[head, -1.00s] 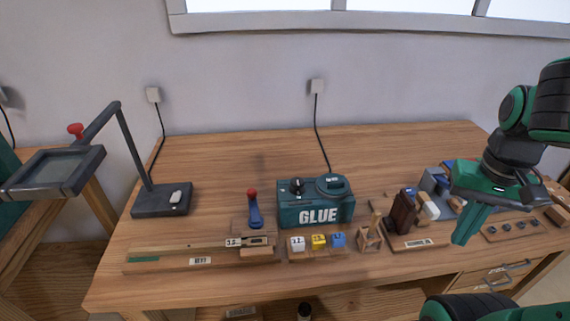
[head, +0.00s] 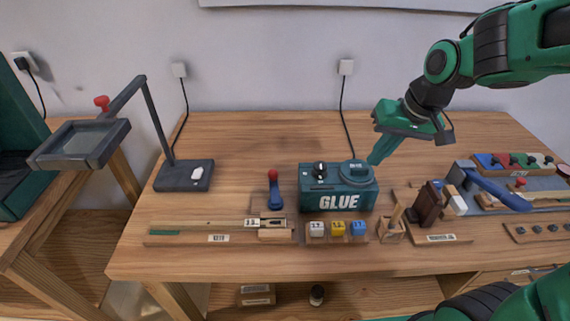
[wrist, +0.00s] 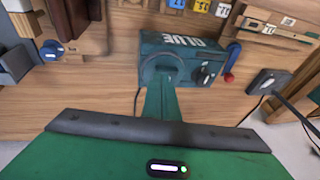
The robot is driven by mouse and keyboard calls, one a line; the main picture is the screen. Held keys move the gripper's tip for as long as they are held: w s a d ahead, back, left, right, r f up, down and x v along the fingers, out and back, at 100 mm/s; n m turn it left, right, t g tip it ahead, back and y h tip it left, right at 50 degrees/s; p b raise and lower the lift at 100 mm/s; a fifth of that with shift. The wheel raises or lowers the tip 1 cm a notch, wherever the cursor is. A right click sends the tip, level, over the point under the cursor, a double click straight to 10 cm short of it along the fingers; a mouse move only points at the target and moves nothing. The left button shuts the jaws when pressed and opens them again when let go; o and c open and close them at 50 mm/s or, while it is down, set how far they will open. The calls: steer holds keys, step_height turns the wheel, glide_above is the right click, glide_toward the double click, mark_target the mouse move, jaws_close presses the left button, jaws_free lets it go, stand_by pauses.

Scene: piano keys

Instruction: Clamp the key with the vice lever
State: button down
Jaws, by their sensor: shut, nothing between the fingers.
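A blue lever with a red knob (head: 273,190) stands upright left of the glue box; it also shows in the wrist view (wrist: 234,60). A long, pale wooden key (head: 200,224) lies in a tray (head: 190,239) at the front left, its right end by the lever's base. I cannot tell whether it is gripped there. My gripper (head: 378,156) is shut and empty, above the table behind the glue box's right end. It points down in the wrist view (wrist: 160,85). It is well right of the lever and apart from it.
The teal glue box (head: 338,187) stands between my gripper and the lever. Small numbered blocks (head: 338,229) sit in front. A magnifier lamp (head: 184,175) is at the left. A second blue handle (head: 500,192) lies among tools at the right. The back of the table is clear.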

steer(key=w+a+n+y, duration=0.1)
steer(key=a, duration=0.4)
steer(key=w+a+n+y, duration=0.1)
steer(key=w+a, duration=0.1)
steer(key=a, duration=0.4)
steer(key=w+a+y, duration=0.1)
steer(key=a, duration=0.4)
steer(key=shift+w+a+r+n, duration=0.1)
steer(key=shift+w+a+n, duration=0.15)
steer(key=shift+n, duration=0.15)
glide_above(275, 188)
steer(key=w+d, duration=0.3)
steer(key=d, duration=0.1)
step_height(275, 188, down, 8)
steer(key=shift+a+f, duration=0.3)
steer(key=shift+a, duration=0.1)
